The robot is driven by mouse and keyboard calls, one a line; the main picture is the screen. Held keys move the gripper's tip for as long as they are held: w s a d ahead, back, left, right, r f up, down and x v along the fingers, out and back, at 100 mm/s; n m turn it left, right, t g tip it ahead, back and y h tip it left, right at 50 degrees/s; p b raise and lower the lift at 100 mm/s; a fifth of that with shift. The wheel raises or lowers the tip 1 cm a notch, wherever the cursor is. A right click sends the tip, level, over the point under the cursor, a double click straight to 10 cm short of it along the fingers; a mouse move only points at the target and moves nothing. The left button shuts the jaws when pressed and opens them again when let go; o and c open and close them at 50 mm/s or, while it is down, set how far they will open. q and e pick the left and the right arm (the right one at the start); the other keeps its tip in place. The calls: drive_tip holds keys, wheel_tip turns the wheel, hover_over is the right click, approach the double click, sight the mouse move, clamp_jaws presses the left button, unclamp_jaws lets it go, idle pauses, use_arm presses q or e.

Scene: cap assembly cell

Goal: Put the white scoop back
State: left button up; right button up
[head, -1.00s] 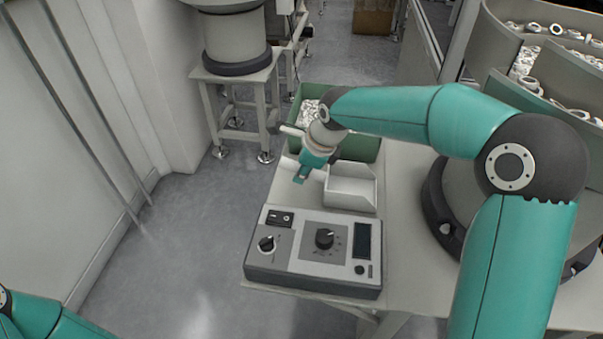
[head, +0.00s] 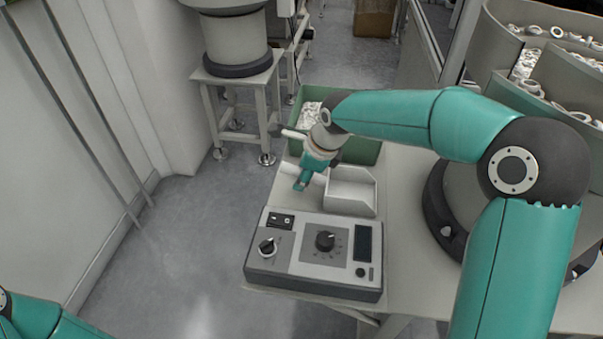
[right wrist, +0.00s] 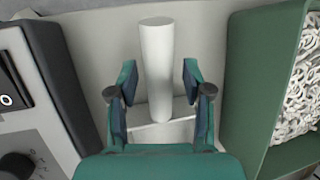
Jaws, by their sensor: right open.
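The white scoop (head: 352,190) lies on the table between the control box and the green bin, its open tray part to the right and its handle (head: 288,168) pointing left. My right gripper (head: 302,184) is open at the handle and hides part of it in the head view. In the right wrist view, the round white handle (right wrist: 157,55) stands between the two spread fingers of my right gripper (right wrist: 159,78), with a gap on each side. My left gripper is out of view; only part of my left arm shows at the bottom left.
The green bin (head: 366,153) with white parts stands behind the scoop. The grey control box (head: 315,252) with knobs is in front. A large bowl feeder with white rings (head: 527,62) stands at the right. Open floor lies left of the table.

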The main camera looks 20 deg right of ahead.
drive_tip(key=p+v, duration=0.1)
drive_tip(key=v, duration=1)
drive_tip(key=shift+s+r, duration=0.2)
